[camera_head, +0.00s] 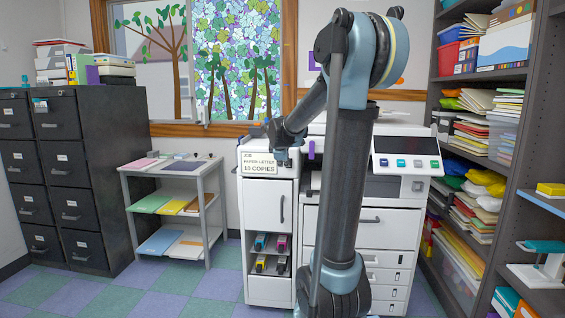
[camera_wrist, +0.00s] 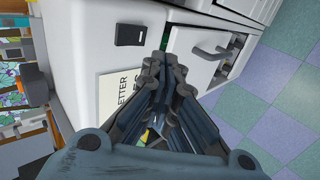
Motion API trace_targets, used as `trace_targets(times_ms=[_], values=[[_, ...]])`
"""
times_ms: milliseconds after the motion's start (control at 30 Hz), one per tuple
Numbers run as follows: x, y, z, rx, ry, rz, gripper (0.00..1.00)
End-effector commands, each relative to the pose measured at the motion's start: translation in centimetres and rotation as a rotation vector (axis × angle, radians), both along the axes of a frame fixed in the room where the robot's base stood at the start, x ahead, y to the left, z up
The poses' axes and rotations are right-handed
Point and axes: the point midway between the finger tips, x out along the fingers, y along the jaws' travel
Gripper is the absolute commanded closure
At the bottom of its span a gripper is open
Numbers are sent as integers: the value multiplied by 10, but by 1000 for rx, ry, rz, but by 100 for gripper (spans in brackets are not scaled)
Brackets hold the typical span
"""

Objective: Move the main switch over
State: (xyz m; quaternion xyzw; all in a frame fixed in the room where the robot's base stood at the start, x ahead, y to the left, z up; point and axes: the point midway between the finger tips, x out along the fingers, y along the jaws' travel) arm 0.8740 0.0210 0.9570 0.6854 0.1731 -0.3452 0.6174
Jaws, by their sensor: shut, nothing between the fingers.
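A small black switch (camera_wrist: 130,35) sits on the white front panel of the copier's left unit (camera_head: 268,205). In the wrist view it lies just beyond the label card (camera_wrist: 118,92). Which way the switch is set cannot be told. My gripper (camera_wrist: 166,62) is shut and empty, its fingertips close to the switch but apart from it in the picture. In the head view my gripper (camera_head: 283,160) is in front of the panel, right of the label card (camera_head: 258,163), and the switch cannot be made out there.
A low cart (camera_head: 128,187) with paper stands left of the copier, beside dark filing cabinets (camera_head: 100,150). Full shelves (camera_head: 508,185) stand close on the right. A patch of tiled floor is clear at the left.

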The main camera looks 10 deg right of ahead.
Motion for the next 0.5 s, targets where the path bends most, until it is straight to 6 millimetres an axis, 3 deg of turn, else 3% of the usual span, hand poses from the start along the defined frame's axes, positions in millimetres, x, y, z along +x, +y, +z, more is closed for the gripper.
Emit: trace_targets(times_ms=[267,500], values=[[25,-7,-25,1,0,-1,100],[51,-13,-28,0,-1,0,100]])
